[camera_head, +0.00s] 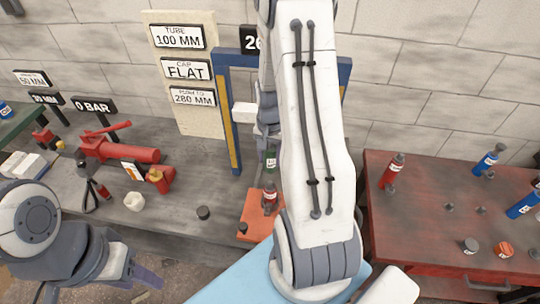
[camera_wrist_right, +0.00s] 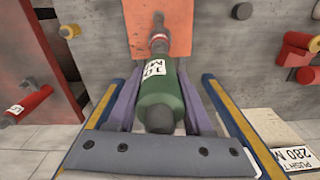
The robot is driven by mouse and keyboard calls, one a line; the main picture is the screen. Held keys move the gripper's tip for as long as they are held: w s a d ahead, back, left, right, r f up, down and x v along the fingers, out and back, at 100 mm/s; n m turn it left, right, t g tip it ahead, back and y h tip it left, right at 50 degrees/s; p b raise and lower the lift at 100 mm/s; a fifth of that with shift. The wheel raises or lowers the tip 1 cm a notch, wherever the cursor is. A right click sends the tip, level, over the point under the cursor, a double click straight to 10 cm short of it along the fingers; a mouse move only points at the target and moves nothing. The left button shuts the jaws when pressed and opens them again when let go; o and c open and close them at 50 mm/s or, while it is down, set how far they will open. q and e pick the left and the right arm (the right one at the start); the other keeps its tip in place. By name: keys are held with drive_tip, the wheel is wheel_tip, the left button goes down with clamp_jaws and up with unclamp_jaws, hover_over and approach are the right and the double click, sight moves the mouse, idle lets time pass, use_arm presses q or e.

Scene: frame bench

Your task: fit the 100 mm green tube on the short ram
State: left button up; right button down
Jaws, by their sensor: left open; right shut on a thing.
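The green tube (camera_wrist_right: 160,92), with a white label, is between the two fingers of my right gripper (camera_wrist_right: 157,100) in the right wrist view. In the head view only a small part of the tube (camera_head: 270,158) shows beside my right arm. The short ram (camera_head: 270,198), dark with a red band, stands upright on an orange plate (camera_head: 257,222). The tube is above the ram and roughly in line with it; the wrist view shows the ram (camera_wrist_right: 158,40) just beyond the tube's far end. I cannot tell if they touch. My left gripper (camera_head: 145,284) is open and empty at the lower left.
A blue and yellow frame (camera_head: 229,120) stands around the ram. A red pump (camera_head: 125,150) lies on the grey bench to the left. A red table (camera_head: 420,215) at right holds red and blue tubes and caps. A sign board (camera_head: 182,110) stands behind.

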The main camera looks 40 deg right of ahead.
drive_tip(key=b, duration=0.4)
hover_over(270, 182)
drive_tip(key=shift+f, duration=2.9)
drive_tip(key=shift+f+b, duration=1.2)
drive_tip(key=shift+f, duration=0.7)
drive_tip(key=shift+c, duration=1.1)
unclamp_jaws()
drive_tip(key=shift+s, duration=0.1)
wheel_tip(270, 182, up, 10)
drive_tip(key=shift+r+b, duration=0.25)
drive_tip(key=shift+b, duration=0.3)
